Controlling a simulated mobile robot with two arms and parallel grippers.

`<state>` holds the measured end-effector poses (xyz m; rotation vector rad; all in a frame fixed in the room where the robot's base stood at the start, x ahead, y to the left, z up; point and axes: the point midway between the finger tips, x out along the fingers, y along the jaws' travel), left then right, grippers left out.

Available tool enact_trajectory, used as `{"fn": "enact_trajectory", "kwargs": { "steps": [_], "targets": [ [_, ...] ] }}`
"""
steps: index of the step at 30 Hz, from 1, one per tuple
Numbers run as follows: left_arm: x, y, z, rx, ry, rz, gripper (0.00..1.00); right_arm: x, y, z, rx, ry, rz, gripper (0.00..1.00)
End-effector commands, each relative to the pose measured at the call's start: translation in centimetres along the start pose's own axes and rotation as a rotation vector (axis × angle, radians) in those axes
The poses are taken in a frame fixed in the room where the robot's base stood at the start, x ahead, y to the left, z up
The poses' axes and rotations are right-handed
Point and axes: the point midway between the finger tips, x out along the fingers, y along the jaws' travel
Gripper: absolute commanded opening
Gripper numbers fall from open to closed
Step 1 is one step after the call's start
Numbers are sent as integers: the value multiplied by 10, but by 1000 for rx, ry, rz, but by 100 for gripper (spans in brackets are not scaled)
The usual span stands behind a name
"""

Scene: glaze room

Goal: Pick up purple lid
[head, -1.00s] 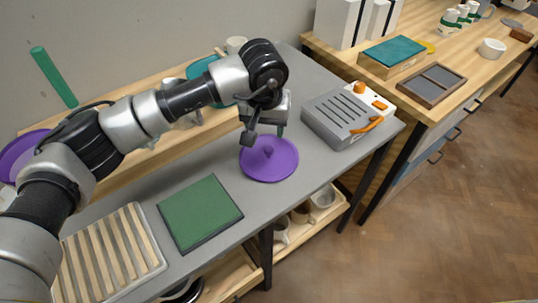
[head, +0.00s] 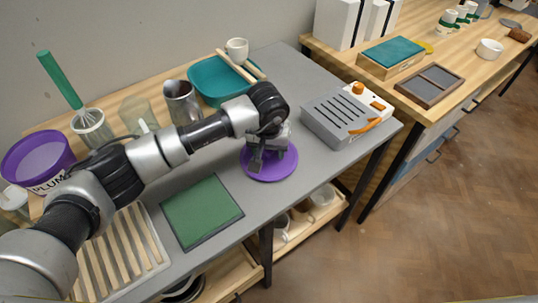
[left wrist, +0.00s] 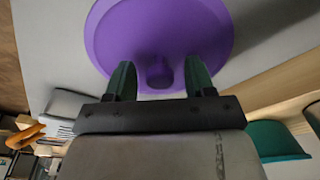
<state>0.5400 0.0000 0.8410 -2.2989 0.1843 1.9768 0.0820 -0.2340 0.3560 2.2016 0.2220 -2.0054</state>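The purple lid (head: 276,176) lies flat on the grey table, a round disc with a central knob. In the left wrist view the lid (left wrist: 160,30) fills the upper middle, its knob (left wrist: 160,74) toward the gripper. My left gripper (head: 269,160) is over the lid and hides part of it and its knob in the head view. In the left wrist view its two green-tipped fingers (left wrist: 158,66) are apart, one on each side of the knob, with a visible gap on both sides. My right gripper is not in view.
A grey box with orange parts (head: 345,117) stands right of the lid. A green mat (head: 202,211) and a slatted rack (head: 125,255) lie to the left. A teal basin (head: 207,84), metal pitcher (head: 183,102) and purple bucket (head: 38,158) stand along the back.

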Motion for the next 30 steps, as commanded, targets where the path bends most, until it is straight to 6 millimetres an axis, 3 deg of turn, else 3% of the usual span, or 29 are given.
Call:
{"fn": "enact_trajectory", "kwargs": {
  "steps": [1,9,11,20,27,30],
  "targets": [
    [0,0,0,0,0,0,46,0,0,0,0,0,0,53],
    [0,0,0,0,0,0,5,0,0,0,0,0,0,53],
    [0,0,0,0,0,0,1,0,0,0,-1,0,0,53],
    [-6,0,-1,1,1,0,0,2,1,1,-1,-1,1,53],
    [-40,0,-7,3,6,-1,0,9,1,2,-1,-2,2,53],
    [-54,16,7,8,4,1,0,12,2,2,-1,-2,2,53]
  ]
}}
